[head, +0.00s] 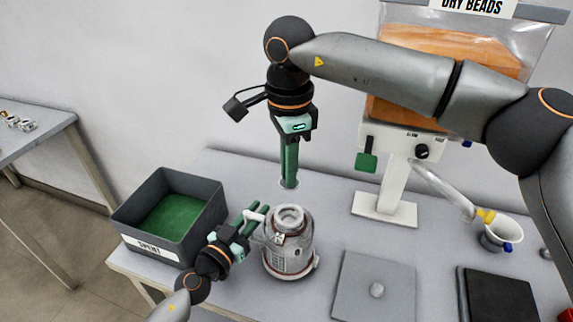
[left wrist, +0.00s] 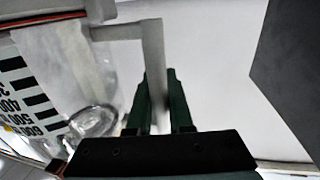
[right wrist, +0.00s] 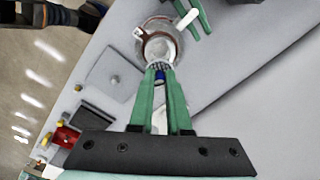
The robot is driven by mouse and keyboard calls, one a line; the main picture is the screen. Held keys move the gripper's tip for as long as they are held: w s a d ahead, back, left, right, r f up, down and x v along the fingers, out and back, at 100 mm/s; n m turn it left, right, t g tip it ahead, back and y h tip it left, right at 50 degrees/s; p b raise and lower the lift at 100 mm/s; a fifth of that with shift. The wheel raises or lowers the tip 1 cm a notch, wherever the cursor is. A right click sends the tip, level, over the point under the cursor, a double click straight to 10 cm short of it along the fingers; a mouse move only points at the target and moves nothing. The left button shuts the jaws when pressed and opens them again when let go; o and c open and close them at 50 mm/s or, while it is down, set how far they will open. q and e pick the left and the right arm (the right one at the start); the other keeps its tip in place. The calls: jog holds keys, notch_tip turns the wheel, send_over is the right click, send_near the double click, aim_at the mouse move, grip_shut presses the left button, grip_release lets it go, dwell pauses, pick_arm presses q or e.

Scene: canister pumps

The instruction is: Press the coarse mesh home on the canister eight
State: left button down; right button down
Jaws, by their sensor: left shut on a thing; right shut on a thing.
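The canister (head: 288,250) stands upright on the table, a clear vessel with a pale ring at its top and a small white tag whose mark is too small to read. Its white handle sticks out to the left; in the left wrist view the handle (left wrist: 153,55) lies between the fingers. My left gripper (head: 250,218) is shut on this handle. My right gripper (head: 289,184) points down above and behind the canister, shut on a small grey mesh piece. In the right wrist view the mesh (right wrist: 158,67) shows at the fingertips, with blue below it, apart from the canister (right wrist: 160,45).
A dark bin (head: 170,251) marked SPENT, green inside, stands left. A grey plate (head: 390,270) with a knob lies right of the canister, beside a black tray (head: 497,297).

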jog(key=shift+f, duration=0.1)
send_over(289, 221)
jog(key=shift+f, duration=3.9)
jog(key=shift+f, duration=1.35)
jog(key=c, duration=0.9)
grip_release()
jog(key=shift+c, duration=1.2)
jog(key=shift+o, duration=1.4)
jog(key=shift+w+r, duration=0.1)
jog(key=shift+r, duration=1.5)
jog(key=shift+c, duration=0.2)
jog(key=shift+o, duration=1.1)
jog(key=shift+r, duration=2.25)
